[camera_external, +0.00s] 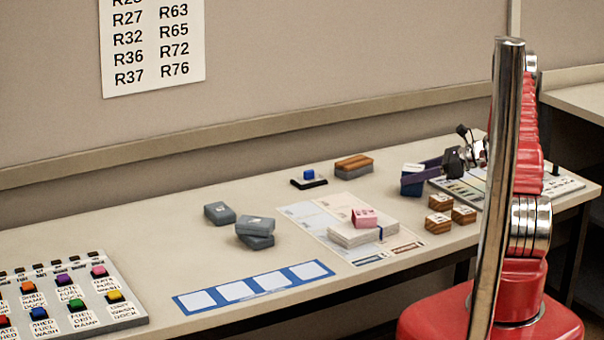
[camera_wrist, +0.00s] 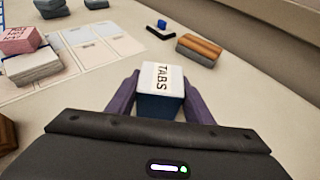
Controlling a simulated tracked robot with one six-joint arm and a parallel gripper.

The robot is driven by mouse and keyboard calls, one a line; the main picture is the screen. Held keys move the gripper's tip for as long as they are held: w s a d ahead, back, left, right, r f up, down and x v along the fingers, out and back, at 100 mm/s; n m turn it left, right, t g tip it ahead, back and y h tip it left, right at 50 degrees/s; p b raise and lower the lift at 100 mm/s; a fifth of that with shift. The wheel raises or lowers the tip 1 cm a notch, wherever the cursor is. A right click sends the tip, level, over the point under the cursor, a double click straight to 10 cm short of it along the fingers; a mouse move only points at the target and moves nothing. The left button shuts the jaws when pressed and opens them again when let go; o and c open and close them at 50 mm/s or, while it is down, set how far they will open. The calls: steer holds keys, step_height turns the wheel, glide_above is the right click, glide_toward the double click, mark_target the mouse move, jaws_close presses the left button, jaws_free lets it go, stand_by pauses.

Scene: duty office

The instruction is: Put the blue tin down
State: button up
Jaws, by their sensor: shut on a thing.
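The blue tin (camera_wrist: 158,104) has a white top marked "TABS". It sits between the two purple fingers of my gripper (camera_wrist: 158,88) in the wrist view, and the fingers are shut on it. In the external view the tin (camera_external: 411,184) is at the right part of the desk, with my gripper (camera_external: 425,174) reaching it from the right. The tin is upright and at or just above the desk top; I cannot tell whether it touches. Its lower part is partly hidden by my gripper in the wrist view.
A brown-topped block (camera_external: 354,164) and a blue button on a black base (camera_external: 309,179) stand behind. Papers with a white stack (camera_external: 362,233) and pink block (camera_external: 365,217) lie left of the tin. Several wooden cubes (camera_external: 440,222) stand in front. Grey tins (camera_external: 255,233) are further left.

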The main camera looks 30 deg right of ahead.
steer(key=o, duration=1.1)
steer(key=v, duration=1.2)
steer(key=shift+r, duration=0.1)
